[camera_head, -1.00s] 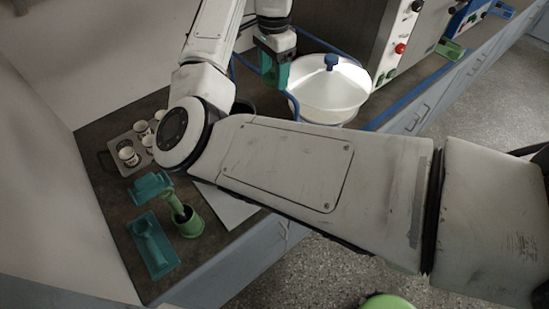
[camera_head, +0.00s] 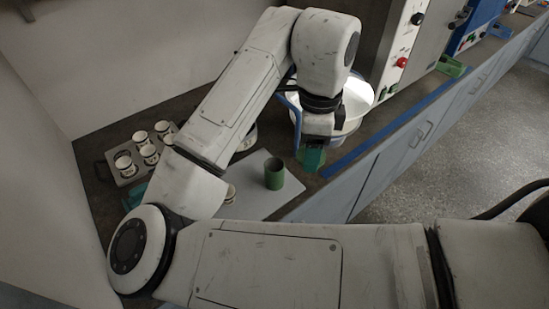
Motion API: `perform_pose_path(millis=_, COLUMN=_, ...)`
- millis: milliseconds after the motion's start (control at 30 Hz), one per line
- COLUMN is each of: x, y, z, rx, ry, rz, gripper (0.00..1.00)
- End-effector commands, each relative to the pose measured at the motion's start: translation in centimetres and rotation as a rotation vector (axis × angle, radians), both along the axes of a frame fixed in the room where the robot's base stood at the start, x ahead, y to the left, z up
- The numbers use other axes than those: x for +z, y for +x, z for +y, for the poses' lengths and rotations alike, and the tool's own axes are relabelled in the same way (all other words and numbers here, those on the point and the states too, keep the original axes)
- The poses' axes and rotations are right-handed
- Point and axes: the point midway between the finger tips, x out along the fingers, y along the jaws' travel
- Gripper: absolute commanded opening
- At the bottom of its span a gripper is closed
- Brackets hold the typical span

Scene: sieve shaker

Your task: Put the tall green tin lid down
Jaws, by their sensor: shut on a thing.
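My gripper (camera_head: 313,155) points down at the right of the grey sheet, in front of the white bowl. It is shut on the tall green tin lid. Green shows at its tip, but I cannot tell lid from jaws there, and the lid's outline is not clear. A green cylindrical tin (camera_head: 274,174) stands upright on the grey sheet, to the left of my gripper and apart from it.
A white bowl (camera_head: 357,100) stands behind my gripper, partly hidden by my arm. A tray (camera_head: 118,177) with several white cups is at the left. Bare grey sheet (camera_head: 262,203) lies around the tin. The counter's blue front edge (camera_head: 385,130) runs along the right.

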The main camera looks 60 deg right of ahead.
Motion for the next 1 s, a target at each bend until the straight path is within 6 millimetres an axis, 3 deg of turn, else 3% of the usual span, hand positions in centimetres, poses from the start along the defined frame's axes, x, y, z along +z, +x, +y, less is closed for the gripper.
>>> perform_pose_path(millis=267, x=-2.9, y=6.1, z=-1.7, rx=0.005, ry=-0.001, rz=0.004, gripper=0.33)
perform_pose_path(millis=500, x=-6.8, y=9.2, z=-2.6, rx=0.003, ry=-0.002, rz=0.004, gripper=0.33)
perform_pose_path(millis=767, x=-8.5, y=10.6, z=-3.0, rx=0.003, ry=-0.002, rz=0.001, gripper=0.33)
perform_pose_path(millis=1000, x=-11.4, y=11.0, z=-3.0, rx=0.002, ry=-0.001, rz=0.002, gripper=0.33)
